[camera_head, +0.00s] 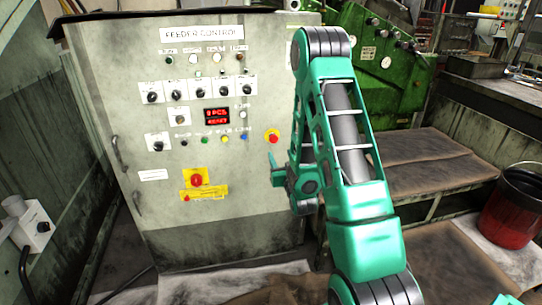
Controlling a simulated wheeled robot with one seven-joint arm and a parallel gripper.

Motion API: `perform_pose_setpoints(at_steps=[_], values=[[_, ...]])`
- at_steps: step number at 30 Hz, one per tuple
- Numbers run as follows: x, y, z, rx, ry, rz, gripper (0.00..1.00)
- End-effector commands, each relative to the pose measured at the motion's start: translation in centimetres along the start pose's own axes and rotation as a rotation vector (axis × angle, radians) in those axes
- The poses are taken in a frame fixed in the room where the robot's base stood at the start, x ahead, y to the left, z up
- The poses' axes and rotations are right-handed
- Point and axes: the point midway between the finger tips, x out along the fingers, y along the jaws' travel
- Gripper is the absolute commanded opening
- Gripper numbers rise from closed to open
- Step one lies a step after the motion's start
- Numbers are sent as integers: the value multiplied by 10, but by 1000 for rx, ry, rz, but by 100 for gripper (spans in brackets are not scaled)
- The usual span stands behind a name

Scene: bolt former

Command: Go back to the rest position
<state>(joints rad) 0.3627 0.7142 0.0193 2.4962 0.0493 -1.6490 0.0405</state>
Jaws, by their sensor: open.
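My green arm stands folded in front of the right side of the grey feeder control cabinet (215,240). My gripper (274,170) is at the left of the arm, near the cabinet's right edge, a little below the red button with a yellow surround (272,136). Its jaws point left and look empty and open. I cannot tell how far it is from the cabinet face. Part of the gripper is hidden by the arm.
The cabinet carries knobs, lamps and a red display (217,116). A larger red button (197,180) sits lower. A green machine (385,80) stands behind the arm. A brown-covered bench (430,160) and a red bucket (510,215) are at right.

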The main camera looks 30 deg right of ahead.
Motion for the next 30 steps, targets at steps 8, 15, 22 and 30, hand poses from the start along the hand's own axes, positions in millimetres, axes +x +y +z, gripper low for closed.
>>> perform_pose_setpoints(at_steps=[8, 15, 22, 30], values=[[0, 1, -1, -1, -4, 2, 49], [2, 7, -9, -32, -146, 15, 49], [-17, 24, -18, -64, -390, 47, 49], [-74, 46, -32, -63, -678, 106, 49]])
